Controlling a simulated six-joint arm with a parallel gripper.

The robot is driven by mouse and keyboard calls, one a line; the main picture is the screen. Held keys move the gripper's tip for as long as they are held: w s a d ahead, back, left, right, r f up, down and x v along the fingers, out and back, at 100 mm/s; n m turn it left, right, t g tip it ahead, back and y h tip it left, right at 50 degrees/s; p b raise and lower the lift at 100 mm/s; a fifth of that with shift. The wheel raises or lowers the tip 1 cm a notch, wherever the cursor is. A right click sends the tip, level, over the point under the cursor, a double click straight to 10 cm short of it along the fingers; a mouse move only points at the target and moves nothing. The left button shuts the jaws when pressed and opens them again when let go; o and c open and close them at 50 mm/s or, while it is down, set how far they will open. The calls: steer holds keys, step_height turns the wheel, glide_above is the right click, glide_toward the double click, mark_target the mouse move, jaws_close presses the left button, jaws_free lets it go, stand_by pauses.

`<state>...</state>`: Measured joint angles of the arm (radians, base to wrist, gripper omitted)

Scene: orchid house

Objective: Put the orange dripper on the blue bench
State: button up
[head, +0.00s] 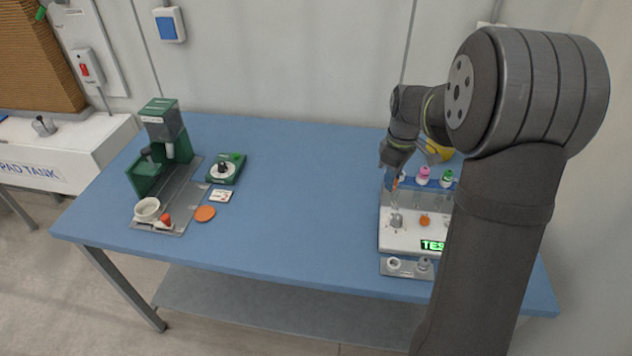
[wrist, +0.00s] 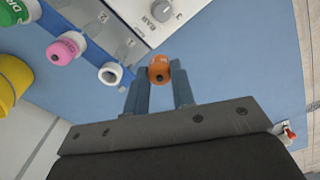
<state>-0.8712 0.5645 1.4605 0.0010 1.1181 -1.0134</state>
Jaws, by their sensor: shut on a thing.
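The orange dripper (wrist: 158,70) is held between the two fingertips of my gripper (wrist: 160,82) in the wrist view. In the head view my gripper (head: 393,184) hangs by the left end of the rack of capped droppers, with a small bit of orange at its tip. The blue bench (head: 290,190) fills the middle of the head view, and its surface (wrist: 235,60) shows behind the dripper in the wrist view. I cannot tell how high the dripper is above the bench.
The rack (wrist: 95,25) holds pink, green and white capped droppers beside a white machine (head: 400,240) with knobs. A green press (head: 163,130), a green dial device (head: 226,168) and an orange disc (head: 205,213) stand at the left. The bench's middle is clear.

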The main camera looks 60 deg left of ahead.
steer(key=s+a+f, duration=0.1)
steer(key=a+f, duration=0.1)
steer(key=a, duration=0.1)
steer(key=s+a+f, duration=0.2)
steer(key=a, duration=0.1)
steer(key=s+a+f, duration=0.2)
steer(key=a+f, duration=0.1)
steer(key=a, duration=0.1)
steer(key=shift+s, duration=0.2)
steer(key=shift+f, duration=1.95)
steer(key=shift+f, duration=0.1)
steer(key=o, duration=1)
steer(key=shift+c, duration=0.2)
step_height(320, 180, up, 12)
